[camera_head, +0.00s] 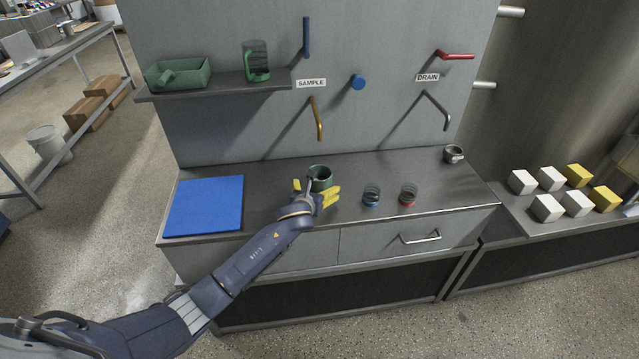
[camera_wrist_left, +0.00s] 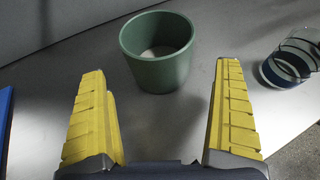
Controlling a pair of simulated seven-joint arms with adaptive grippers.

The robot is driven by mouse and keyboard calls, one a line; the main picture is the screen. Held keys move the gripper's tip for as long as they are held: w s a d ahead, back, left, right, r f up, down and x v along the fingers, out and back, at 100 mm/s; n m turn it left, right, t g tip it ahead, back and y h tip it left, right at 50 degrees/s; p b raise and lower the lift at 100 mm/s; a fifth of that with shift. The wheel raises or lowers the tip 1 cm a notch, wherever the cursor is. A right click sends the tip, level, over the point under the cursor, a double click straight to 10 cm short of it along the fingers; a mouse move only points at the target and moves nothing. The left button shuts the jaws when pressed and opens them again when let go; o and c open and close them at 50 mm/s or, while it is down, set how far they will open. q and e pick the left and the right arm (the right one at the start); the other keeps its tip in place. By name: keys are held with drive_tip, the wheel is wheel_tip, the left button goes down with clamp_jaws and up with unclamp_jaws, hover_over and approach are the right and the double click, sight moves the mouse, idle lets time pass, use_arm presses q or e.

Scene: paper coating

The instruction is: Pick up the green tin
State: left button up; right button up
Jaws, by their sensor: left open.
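The green tin (camera_head: 321,173) stands upright on the grey counter, behind my left gripper in the head view. The gripper and wrist hide part of the tin's lower side in the head view. My right gripper is not in view.
A blue-banded glass jar (camera_head: 371,196) and a red-banded one (camera_head: 408,195) stand right of the tin. A blue mat (camera_head: 204,205) lies left. Brass (camera_head: 317,118) and grey (camera_head: 437,110) spouts hang above the counter (camera_head: 280,217). A metal cup (camera_head: 453,154) stands far right.

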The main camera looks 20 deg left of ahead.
use_arm(q)
drive_tip(key=shift+x, duration=2.35)
drive_tip(key=shift+c, duration=0.2)
drive_tip(key=c, duration=1.4)
